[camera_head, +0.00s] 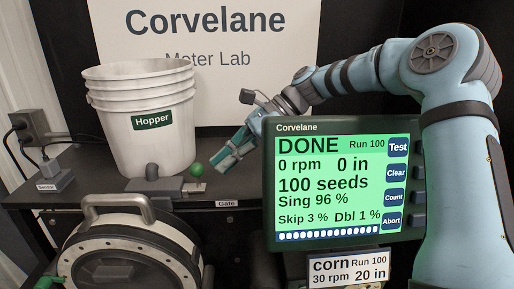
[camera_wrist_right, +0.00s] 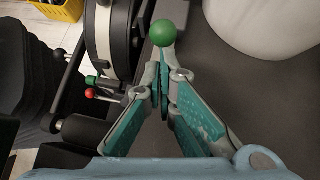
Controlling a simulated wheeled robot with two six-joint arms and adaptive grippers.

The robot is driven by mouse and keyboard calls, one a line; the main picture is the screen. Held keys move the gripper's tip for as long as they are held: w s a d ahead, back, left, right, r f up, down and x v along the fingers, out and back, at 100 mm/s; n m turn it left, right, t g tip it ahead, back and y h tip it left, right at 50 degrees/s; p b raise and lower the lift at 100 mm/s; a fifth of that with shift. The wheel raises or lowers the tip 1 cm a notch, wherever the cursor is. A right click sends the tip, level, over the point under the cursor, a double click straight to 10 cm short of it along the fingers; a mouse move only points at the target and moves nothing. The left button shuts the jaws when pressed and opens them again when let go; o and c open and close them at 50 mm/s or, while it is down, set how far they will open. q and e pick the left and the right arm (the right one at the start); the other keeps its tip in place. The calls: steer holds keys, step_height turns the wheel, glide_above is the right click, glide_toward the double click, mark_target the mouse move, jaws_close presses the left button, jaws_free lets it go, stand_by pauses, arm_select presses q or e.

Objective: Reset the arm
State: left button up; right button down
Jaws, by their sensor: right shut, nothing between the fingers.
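In the right wrist view the shut fingers (camera_wrist_right: 163,68) point at the green ball (camera_wrist_right: 163,33), which shows just beyond the tips. I cannot tell whether they touch. My left gripper is in neither view.
A white hopper bucket (camera_head: 145,115) stands on the bench (camera_head: 60,190). A round seed meter (camera_head: 130,250) with a handle is in front. The monitor (camera_head: 340,185) reads DONE, 100 seeds. In the wrist view, a red knob (camera_wrist_right: 90,93) and a yellow crate (camera_wrist_right: 58,10) show at the left.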

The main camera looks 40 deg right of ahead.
steer(key=v, duration=1)
